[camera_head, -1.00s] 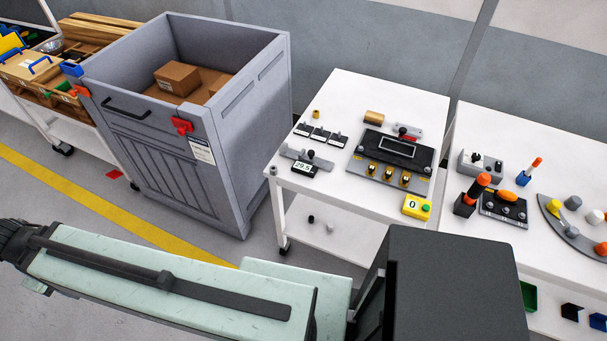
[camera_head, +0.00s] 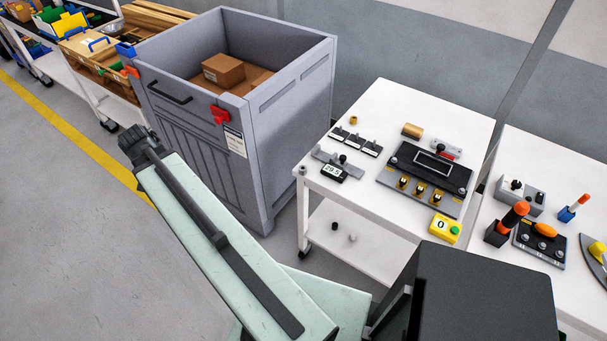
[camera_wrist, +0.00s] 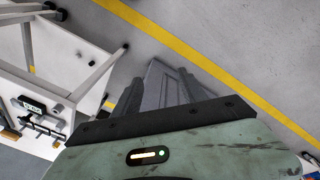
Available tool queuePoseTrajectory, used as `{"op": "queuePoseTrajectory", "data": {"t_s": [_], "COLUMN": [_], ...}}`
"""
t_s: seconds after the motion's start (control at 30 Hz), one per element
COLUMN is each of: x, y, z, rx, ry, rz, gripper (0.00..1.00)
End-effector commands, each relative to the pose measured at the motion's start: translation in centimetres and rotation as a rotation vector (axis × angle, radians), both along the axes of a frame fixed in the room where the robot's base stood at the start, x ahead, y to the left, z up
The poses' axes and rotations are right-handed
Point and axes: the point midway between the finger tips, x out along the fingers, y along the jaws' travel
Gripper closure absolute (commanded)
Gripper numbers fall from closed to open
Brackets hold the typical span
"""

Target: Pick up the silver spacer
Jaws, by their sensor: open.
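A small silver-grey cylinder, which looks like the silver spacer (camera_head: 352,238), stands on the lower shelf of the white cart. A small dark cylinder (camera_head: 335,226) stands just to its left. Another small grey piece (camera_head: 302,170) sits at the left corner of the cart top; I cannot tell what it is. My gripper (camera_wrist: 160,88) is open and empty in the wrist view, its dark fingers apart in front of the grey bin. It is well away from the spacer.
The white cart (camera_head: 385,100) holds gauges, a black fixture plate (camera_head: 430,172) and a yellow button box (camera_head: 445,229) on top. A tall grey bin (camera_head: 290,110) stands left of it. Another white table (camera_head: 540,160) is at right. Open floor lies at left.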

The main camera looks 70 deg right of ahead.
Motion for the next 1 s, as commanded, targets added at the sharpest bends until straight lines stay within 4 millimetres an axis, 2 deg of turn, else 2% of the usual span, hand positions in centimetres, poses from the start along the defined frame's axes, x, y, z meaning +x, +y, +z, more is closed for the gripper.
{"op": "queuePoseTrajectory", "data": {"t_s": [0.03,0.1,0.17,0.2,0.3,0.33,0.4,0.5,0.67,0.87,1.0], "x": [-2.8,-7.3,-11.5,-14.3,-20.5,-22.1,-24.9,-27.0,-27.5,-28.0,-28.1], "y": [-5.1,-11.3,-15.9,-18.4,-23.0,-23.9,-25.5,-26.6,-26.8,-27.3,-27.4], "z": [-0.8,-1.2,-1.4,-1.5,-1.7,-1.7,-1.7,-1.7,-1.8,-4.2,-4.2], "rx": [-0.032,-0.084,-0.130,-0.160,-0.225,-0.242,-0.271,-0.296,-0.302,-0.301,-0.301], "ry": [-0.008,-0.023,-0.035,-0.044,-0.059,-0.063,-0.070,-0.077,-0.078,-0.078,-0.078], "rz": [-0.184,-0.448,-0.658,-0.784,-1.045,-1.106,-1.213,-1.295,-1.314,-1.312,-1.311], "gripper": [0.51,0.51,0.51,0.51,0.51,0.51,0.51,0.51,0.51,0.51,0.51]}}
